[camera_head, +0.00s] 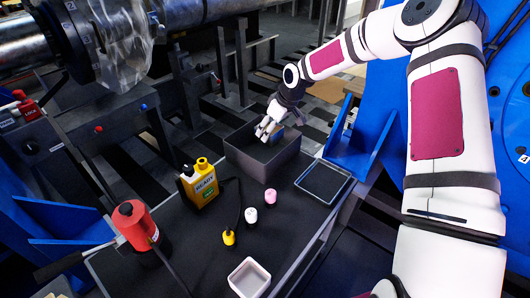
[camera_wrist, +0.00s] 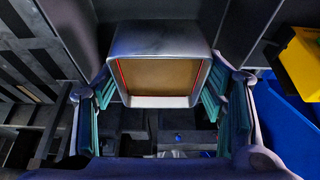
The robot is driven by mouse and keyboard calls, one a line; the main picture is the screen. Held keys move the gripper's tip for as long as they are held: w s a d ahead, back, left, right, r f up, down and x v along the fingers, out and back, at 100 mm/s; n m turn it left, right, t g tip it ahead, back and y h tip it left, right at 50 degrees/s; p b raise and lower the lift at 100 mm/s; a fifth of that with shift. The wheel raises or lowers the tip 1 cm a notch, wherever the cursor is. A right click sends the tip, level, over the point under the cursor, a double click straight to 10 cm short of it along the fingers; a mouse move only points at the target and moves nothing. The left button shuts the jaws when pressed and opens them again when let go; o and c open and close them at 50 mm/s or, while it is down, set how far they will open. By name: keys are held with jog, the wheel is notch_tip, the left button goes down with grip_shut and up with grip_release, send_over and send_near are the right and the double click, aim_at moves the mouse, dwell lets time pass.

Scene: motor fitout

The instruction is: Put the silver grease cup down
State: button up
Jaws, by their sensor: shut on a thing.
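My gripper (camera_head: 266,129) is over the open grey bin (camera_head: 246,163) in the head view, with its fingers pointing down into it. In the wrist view my gripper (camera_wrist: 160,88) has its teal-padded fingers on both sides of the silver grease cup (camera_wrist: 157,38). The cup is squarish and shiny, with a thin red line inside its rim and a tan inside. The gripper is shut on it. In the head view the cup is hidden or too small to make out. I cannot tell whether it touches the bin.
A yellow bottle (camera_head: 199,184), red jack (camera_head: 134,224), white cup (camera_head: 251,214), pink cup (camera_head: 270,196) and small yellow item (camera_head: 229,237) stand on the dark bench. A white open box (camera_head: 249,278) is in front. A shallow black tray (camera_head: 323,181) lies right of the bin.

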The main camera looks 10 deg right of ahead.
aim_at(278, 138)
notch_tip(278, 138, down, 10)
jog(key=shift+d+r+b, duration=0.1)
jog(key=shift+r+b, duration=0.05)
jog(key=shift+b, duration=0.7)
jog(key=shift+f, duration=0.3)
jog(key=o, duration=1.1)
jog(key=shift+o, duration=0.2)
jog(key=shift+r, duration=0.1)
jog(key=p+v, duration=0.2)
jog(key=v, duration=1)
jog(key=shift+r, duration=0.3)
